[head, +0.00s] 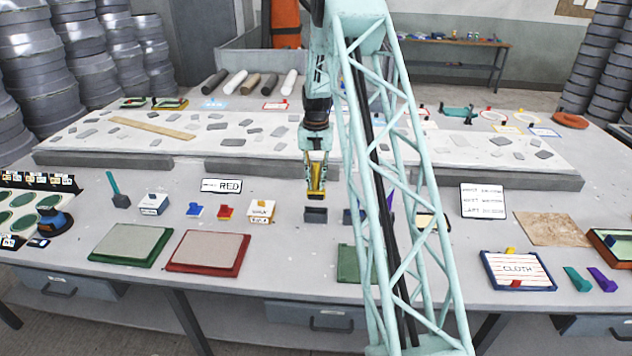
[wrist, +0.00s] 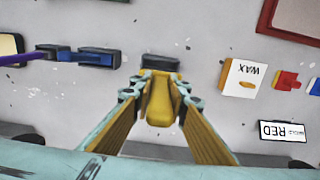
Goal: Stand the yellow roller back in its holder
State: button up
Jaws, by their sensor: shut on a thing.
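My gripper (head: 317,183) is shut on the yellow roller (wrist: 160,106), which sits between the two fingers in the wrist view. I cannot tell how large the gap between roller and holder is.
A dark holder with a blue piece (wrist: 95,58) and a purple handle (wrist: 20,58) are beside it. The WAX box (head: 261,211), a red piece (head: 225,212) and a RED sign (head: 221,186) stand left. My lattice arm hides part of the table.

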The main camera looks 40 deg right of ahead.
jog(key=shift+f+b, duration=2.3)
jog(key=shift+f, duration=2.4)
jog(key=shift+f+b, duration=0.4)
jog(key=shift+f, duration=0.2)
jog(key=o, duration=0.9)
jog(key=shift+r, duration=0.15)
jog(key=shift+r, duration=5.9)
